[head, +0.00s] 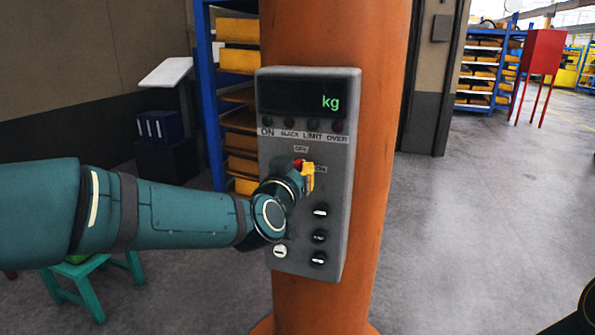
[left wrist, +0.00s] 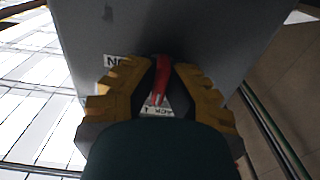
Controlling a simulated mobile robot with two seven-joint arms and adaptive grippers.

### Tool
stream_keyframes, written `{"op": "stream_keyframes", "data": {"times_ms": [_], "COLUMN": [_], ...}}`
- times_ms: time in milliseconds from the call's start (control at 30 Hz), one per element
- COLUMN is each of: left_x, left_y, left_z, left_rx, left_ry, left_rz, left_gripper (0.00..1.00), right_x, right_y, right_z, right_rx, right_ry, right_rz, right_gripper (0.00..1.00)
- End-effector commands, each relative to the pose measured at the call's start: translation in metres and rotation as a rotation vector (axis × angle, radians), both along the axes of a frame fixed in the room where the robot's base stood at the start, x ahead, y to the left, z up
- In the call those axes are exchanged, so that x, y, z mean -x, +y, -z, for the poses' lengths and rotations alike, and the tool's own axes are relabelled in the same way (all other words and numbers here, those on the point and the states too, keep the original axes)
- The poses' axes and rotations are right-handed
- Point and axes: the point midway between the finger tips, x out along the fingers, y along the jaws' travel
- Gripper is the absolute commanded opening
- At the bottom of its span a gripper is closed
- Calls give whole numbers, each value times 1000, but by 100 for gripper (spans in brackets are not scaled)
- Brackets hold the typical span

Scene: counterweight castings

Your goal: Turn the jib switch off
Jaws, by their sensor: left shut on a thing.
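The jib switch's red handle (head: 299,163) is on the front of a grey control box (head: 338,210) fixed to an orange column. Its tip shows just below the OFF label (head: 301,149); the ON label (head: 320,169) is to its right. My left gripper (head: 307,174) is at the handle with its yellow fingers closed around it. In the left wrist view the red handle (left wrist: 160,80) sits between the two fingertips (left wrist: 158,86). The fingers and wrist hide the switch base, so its exact angle is unclear. My right gripper is out of sight.
The box has a display (head: 298,97) showing green "kg", with a row of lamps below it. Several black and white knobs (head: 319,236) sit lower on the box, close to my wrist. A blue rack (head: 206,95) stands behind the column. The floor to the right is clear.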

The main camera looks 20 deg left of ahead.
Motion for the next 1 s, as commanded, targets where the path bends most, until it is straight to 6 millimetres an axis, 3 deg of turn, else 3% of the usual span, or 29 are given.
{"op": "stream_keyframes", "data": {"times_ms": [33, 67, 100, 133, 433, 567, 1000], "left_x": [0, 0, 0, 0, 1, 10, 92], "left_y": [1, 1, 1, 0, 0, 0, 4], "left_z": [-2, -2, -2, -2, -1, -1, -1], "left_rx": [1, 1, 0, 0, -1, 0, 1], "left_ry": [-5, -5, -5, -4, -2, -3, -5], "left_rz": [-2, -2, -2, -1, 0, 0, -1], "left_gripper": [0, 22, 36, 40, 40, 40, 40], "right_x": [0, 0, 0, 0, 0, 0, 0], "right_y": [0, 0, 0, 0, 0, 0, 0], "right_z": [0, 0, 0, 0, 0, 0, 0], "right_rx": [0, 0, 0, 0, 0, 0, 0], "right_ry": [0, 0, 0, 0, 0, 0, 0], "right_rz": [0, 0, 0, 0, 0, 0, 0], "right_gripper": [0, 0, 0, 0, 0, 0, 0]}}
